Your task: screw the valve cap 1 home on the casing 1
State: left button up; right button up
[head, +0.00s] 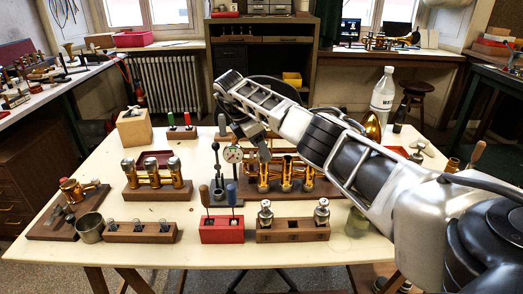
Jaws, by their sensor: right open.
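A brass valve block with several upright gold casings (286,174) stands on a wooden base at the middle of the table. My right gripper (263,155) points down over the leftmost casing of this block, which I take to be casing 1. The gripper is open, its fingers close to the casing's top; whether they touch it is too small to tell. Valve cap 1 cannot be made out for sure; the gripper and arm hide part of that spot. My left gripper is not in view.
A dial gauge (233,154) stands just left of the gripper. A red tool block (222,231) and a wooden holder (292,234) with two silver-topped valves stand in front. A second brass valve block (152,178) is left. A white bottle (383,92) stands behind my right arm.

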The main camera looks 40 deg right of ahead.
jog(key=v, duration=1.4)
jog(key=shift+b, duration=0.35)
